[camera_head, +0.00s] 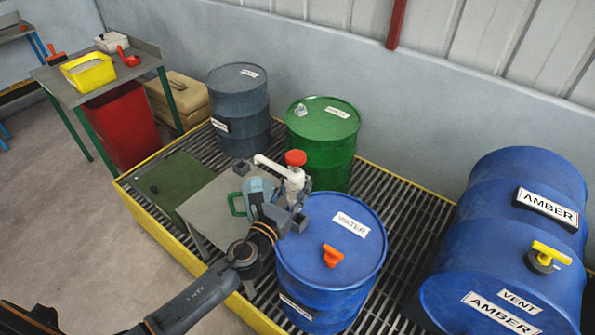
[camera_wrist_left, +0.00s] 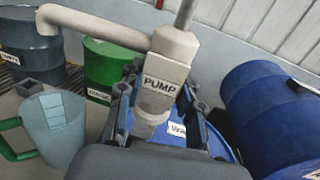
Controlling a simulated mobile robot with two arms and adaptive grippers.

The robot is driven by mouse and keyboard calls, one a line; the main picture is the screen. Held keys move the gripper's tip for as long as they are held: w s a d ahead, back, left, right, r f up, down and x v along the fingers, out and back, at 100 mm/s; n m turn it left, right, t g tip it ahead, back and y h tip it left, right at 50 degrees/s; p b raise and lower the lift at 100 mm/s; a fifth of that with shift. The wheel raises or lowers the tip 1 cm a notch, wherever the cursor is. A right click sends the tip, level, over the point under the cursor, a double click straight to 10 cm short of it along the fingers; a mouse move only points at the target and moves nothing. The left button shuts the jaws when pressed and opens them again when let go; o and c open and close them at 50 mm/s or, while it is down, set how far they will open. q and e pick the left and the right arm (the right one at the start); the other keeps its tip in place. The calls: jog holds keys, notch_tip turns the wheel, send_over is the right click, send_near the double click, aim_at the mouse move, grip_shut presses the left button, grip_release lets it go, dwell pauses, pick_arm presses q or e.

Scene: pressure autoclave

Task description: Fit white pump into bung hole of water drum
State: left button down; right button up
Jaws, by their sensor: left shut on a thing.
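The white pump (camera_head: 294,187), with a red top and a spout pointing left, is upright in my left gripper (camera_head: 286,214). In the left wrist view the fingers of the gripper (camera_wrist_left: 156,108) are shut on the pump body (camera_wrist_left: 163,85), labelled PUMP. The blue water drum (camera_head: 325,290), labelled WATER, stands to the right of and below the pump in the head view. An orange T-shaped piece (camera_head: 332,256) is on its lid. The pump's lower end is hidden by my gripper in the head view, and I see no open bung hole. My right gripper is not in view.
A light blue jug (camera_wrist_left: 47,125) with a green handle is beside the gripper. A green drum (camera_head: 325,152) and a grey drum (camera_head: 238,108) stand behind. All are on a yellow-edged grating (camera_head: 405,222).

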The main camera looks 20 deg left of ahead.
pick_arm(q)
jog(key=shift+w+a+r, duration=0.1)
jog(key=shift+w+r, duration=0.1)
jog(key=shift+w, duration=0.25)
jog(key=shift+w+a+r, duration=0.1)
jog(key=shift+w+r, duration=0.1)
jog(key=shift+w, duration=0.25)
jog(key=shift+d, duration=0.25)
notch_tip(320, 180, down, 2)
jog(key=shift+f+b, duration=0.2)
jog(key=shift+b, duration=0.85)
notch_tip(320, 180, down, 3)
jog(key=b, duration=0.3)
jog(key=shift+f, duration=0.25)
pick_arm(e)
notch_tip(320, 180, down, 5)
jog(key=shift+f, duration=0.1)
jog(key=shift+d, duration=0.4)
